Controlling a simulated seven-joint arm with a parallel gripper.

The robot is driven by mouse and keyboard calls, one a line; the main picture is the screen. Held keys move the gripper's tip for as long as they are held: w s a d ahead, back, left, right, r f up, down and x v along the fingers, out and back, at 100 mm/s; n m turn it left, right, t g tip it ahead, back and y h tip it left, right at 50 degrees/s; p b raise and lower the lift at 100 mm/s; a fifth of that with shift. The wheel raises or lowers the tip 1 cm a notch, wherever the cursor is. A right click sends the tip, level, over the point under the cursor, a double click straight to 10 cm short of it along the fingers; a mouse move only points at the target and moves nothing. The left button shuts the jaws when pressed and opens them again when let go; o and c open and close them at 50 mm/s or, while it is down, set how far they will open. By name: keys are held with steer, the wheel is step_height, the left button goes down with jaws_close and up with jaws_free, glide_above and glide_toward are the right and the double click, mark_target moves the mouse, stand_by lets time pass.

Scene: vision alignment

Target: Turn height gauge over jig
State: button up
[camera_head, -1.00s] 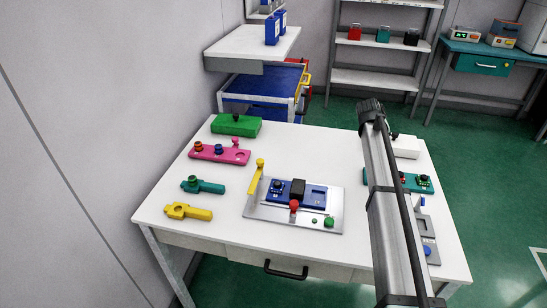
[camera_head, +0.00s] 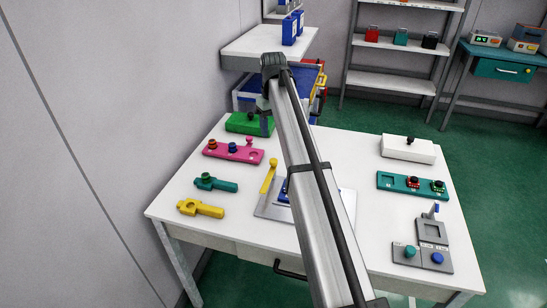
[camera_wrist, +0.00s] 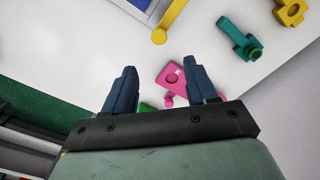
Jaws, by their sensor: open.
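The jig is a pale metal plate (camera_head: 268,211) near the middle of the table, with a blue block on it; my arm hides most of it in the head view. A yellow arm with a ball end (camera_head: 268,177), which looks like the height gauge, stands up at the plate's left side. In the wrist view the yellow arm (camera_wrist: 171,20) lies beyond my fingertips at the top, beside the jig's corner (camera_wrist: 130,7). My gripper (camera_wrist: 161,66) is open and empty, above the table's back left, apart from the gauge. In the head view my arm hides much of it.
A pink plate with knobs (camera_head: 233,151) and a green box (camera_head: 248,124) lie near my gripper. A teal piece (camera_head: 216,183) and a yellow piece (camera_head: 200,208) lie at left. A white box (camera_head: 408,148), teal panel (camera_head: 390,181) and grey fixture (camera_head: 432,230) stand at right.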

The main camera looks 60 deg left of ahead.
mark_target(273, 160)
step_height(273, 160, down, 13)
steer(key=shift+r, duration=0.2)
stand_by(0.3)
steer(key=shift+c, duration=0.2)
jaws_close()
stand_by(0.3)
